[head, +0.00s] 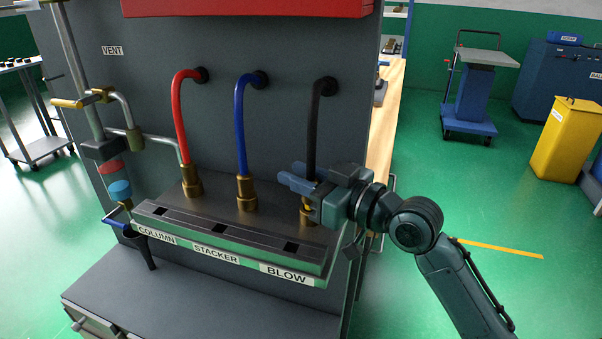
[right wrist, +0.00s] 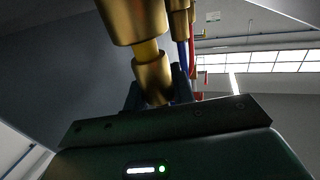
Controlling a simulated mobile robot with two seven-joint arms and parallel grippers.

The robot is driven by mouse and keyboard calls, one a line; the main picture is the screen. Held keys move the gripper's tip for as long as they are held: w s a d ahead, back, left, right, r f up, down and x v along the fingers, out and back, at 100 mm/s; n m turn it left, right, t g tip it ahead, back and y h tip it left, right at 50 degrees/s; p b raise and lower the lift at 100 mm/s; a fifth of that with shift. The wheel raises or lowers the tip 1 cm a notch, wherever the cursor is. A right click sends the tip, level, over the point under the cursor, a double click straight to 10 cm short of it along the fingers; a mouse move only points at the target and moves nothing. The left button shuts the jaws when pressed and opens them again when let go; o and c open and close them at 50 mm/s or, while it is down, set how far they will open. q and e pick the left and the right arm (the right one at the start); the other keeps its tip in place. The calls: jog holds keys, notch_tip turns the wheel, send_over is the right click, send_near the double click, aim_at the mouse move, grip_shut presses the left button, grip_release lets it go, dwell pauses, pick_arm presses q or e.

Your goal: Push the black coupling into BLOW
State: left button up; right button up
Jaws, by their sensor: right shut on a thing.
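The black hose (head: 314,125) curves out of the panel and runs down behind my right gripper (head: 299,183). In the right wrist view, my right gripper (right wrist: 155,92) is shut on the brass coupling (right wrist: 152,72) of this hose. A wider brass fitting (right wrist: 136,20) lines up with it, and a short, narrower yellowish neck shows between the two. In the head view, some brass (head: 306,217) shows below the gripper, above the BLOW label (head: 286,274). The gripper hides most of the coupling there. My left gripper is not in view.
The red hose (head: 178,120) and blue hose (head: 240,125) end in brass couplings on the sloped ledge, above COLUMN (head: 157,236) and STACKER (head: 216,252). Pipes and valves (head: 98,96) stand at the left. A wooden bench (head: 385,115) lies behind the panel's right edge.

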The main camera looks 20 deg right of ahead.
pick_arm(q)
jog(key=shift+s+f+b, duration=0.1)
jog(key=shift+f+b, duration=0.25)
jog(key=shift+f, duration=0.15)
pick_arm(e)
jog(key=shift+f, duration=0.65)
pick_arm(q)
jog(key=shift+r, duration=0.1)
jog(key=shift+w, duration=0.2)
pick_arm(e)
jog(key=o, duration=1.1)
jog(key=shift+c, duration=0.2)
pick_arm(q)
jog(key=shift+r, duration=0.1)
jog(key=b, duration=0.1)
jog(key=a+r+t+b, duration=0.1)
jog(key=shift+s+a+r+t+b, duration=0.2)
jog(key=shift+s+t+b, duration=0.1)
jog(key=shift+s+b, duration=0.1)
pick_arm(e)
jog(key=v, duration=1.3)
